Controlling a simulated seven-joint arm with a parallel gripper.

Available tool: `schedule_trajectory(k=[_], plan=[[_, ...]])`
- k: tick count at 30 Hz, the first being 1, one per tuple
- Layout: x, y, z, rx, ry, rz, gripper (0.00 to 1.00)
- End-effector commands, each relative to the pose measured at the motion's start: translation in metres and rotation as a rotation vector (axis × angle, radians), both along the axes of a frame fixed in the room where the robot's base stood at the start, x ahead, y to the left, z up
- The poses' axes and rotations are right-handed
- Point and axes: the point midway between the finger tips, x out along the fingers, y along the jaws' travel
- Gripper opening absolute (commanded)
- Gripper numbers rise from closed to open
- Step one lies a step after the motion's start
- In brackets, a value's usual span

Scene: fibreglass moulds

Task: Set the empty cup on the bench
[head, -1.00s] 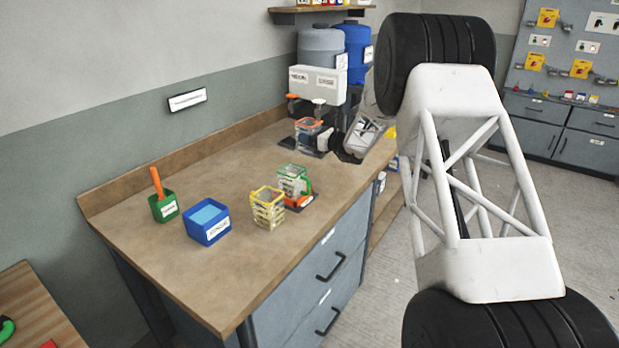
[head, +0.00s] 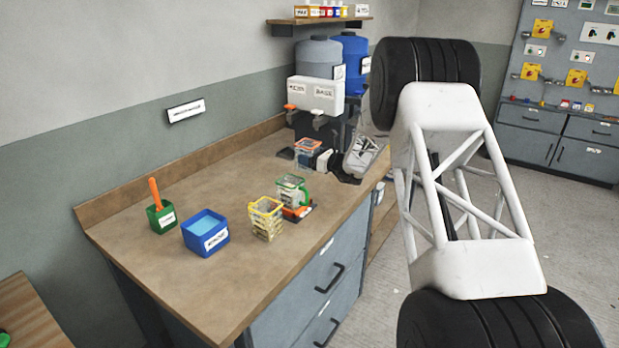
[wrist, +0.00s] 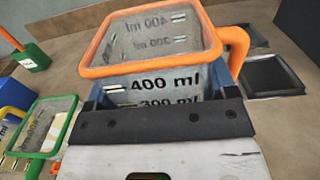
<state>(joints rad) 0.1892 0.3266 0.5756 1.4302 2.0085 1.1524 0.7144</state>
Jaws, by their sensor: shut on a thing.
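A clear measuring cup with an orange rim and handle (head: 308,147) is in front of the dispenser. My gripper (head: 324,160) is shut on it. In the wrist view the cup (wrist: 150,45) stands between the blue finger pads, with its "400 ml" and "300 ml" marks showing. I see no liquid in its visible upper part; its bottom is hidden by my gripper (wrist: 165,100). The cup looks upright, low over the wooden bench (head: 225,180). I cannot tell whether its base touches the wood.
A green-rimmed cup (head: 291,183) stands on an orange and black device, beside a yellow-rimmed cup (head: 265,208). A blue tub (head: 205,240) and a green pot with an orange stick (head: 161,217) are farther left. The dispenser (head: 316,95) stands behind. The bench's left middle is bare.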

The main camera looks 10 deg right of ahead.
Motion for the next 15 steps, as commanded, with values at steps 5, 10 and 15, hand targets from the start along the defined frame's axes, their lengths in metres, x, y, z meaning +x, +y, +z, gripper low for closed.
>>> schedule_trajectory(k=[5, 10, 15], plan=[[0.0, 0.0, -0.026, 0.001, 0.003, 0.0, 0.46], [0.0, 0.0, -0.036, 0.001, 0.0, 0.0, 0.46], [0.0, 0.0, -0.037, 0.001, 0.0, 0.0, 0.46]])
